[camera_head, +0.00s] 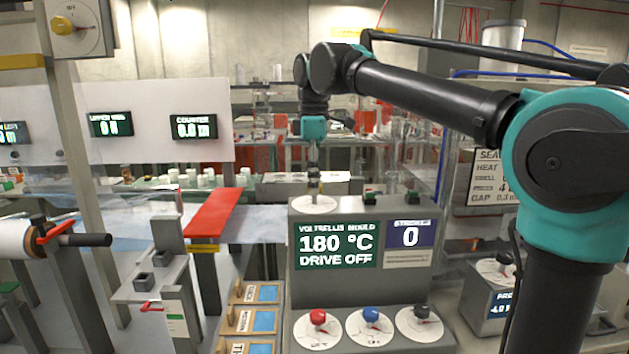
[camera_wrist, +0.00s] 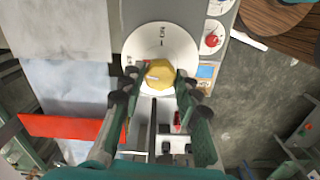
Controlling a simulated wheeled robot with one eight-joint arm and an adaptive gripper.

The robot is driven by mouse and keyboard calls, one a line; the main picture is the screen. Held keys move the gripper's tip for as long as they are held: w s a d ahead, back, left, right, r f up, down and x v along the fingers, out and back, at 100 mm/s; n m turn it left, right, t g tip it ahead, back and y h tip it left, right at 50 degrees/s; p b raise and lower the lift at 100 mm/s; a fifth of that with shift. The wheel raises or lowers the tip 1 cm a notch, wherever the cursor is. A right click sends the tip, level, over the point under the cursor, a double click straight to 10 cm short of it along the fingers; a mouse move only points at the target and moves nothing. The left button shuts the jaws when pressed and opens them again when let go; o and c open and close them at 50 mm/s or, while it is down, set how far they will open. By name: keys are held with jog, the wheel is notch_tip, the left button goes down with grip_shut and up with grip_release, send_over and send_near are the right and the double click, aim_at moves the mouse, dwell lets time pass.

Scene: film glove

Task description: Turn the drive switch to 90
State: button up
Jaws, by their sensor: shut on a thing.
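The drive switch appears to be the yellow knob (camera_wrist: 159,73) on a round white dial (camera_wrist: 160,40) in the wrist view. The dial has dark marks, and lettering that looks like "ON" above the knob. My gripper (camera_wrist: 158,80) has one finger on each side of the knob and is shut on it. In the head view my gripper (camera_head: 314,184) points down at the white dial (camera_head: 315,204) on top of the grey console, and the knob is hidden there. The console's green display (camera_head: 336,245) reads "180 °C" and "DRIVE OFF".
Red (camera_head: 318,316), blue (camera_head: 371,313) and black (camera_head: 421,311) knobs sit on dials on the console's lower front. A red bar (camera_head: 216,212) lies left of the console. Another yellow knob (camera_head: 63,26) is at upper left.

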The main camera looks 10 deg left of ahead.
jog(key=m, duration=1.2)
jog(key=shift+m, duration=2.1)
jog(key=o, duration=1.2)
jog(key=shift+c, duration=0.2)
jog(key=shift+r, duration=0.15)
notch_tip(320, 180, up, 12)
